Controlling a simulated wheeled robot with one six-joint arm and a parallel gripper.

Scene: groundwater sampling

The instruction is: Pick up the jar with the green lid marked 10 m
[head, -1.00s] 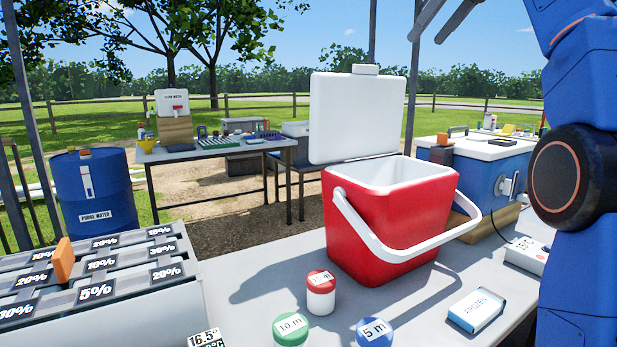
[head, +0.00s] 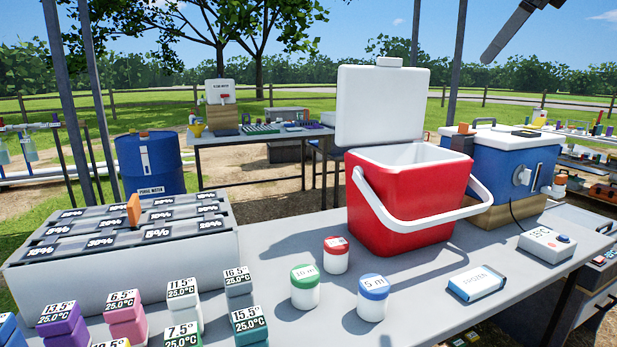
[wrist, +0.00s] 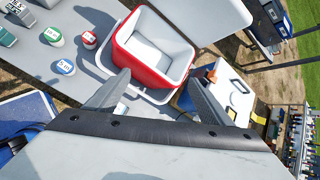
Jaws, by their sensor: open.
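The jar with the green lid marked 10 m (head: 305,288) stands upright on the grey table, left of the blue-lidded jar marked 5 m (head: 372,298) and in front of a red-lidded jar (head: 336,255). In the wrist view the green-lidded jar (wrist: 53,37) is at the upper left, beyond the blue-lidded jar (wrist: 66,66). My gripper (wrist: 160,85) is open and empty, its two fingers apart above the cooler side of the table, away from the jars. In the head view only part of my gripper shows, at the upper right.
An open red cooler (head: 400,205) with a white handle stands behind and right of the jars. A small blue-and-white packet (head: 477,283) lies right of them. Several coloured blocks (head: 125,315) and a grey case (head: 140,265) fill the left. The table around the jars is clear.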

